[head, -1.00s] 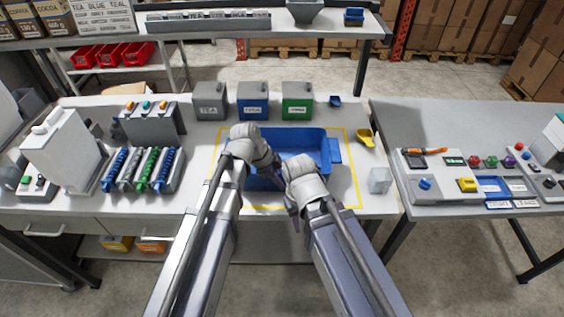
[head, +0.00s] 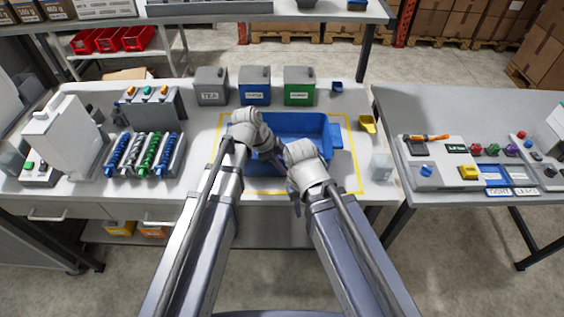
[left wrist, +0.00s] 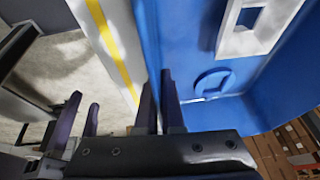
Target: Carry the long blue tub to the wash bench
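The long blue tub (head: 333,140) sits on the white bench inside a yellow outline, in the middle of the head view. My left gripper (head: 278,162) is at the tub's near side; my forearms partly hide that side. In the left wrist view its two dark fingers (left wrist: 160,105) are close together against the blue tub (left wrist: 180,40); whether they pinch its wall cannot be told. My right gripper (head: 294,195) hangs at the bench's near edge, apart from the tub. Its fingers show spread in the left wrist view (left wrist: 80,120). The wash bench cannot be identified.
Grey, blue and green labelled bins (head: 254,86) stand behind the tub. A yellow scoop (head: 367,124) and a clear cup (head: 381,167) are to its right. A rack of coloured coils (head: 145,155) is to the left.

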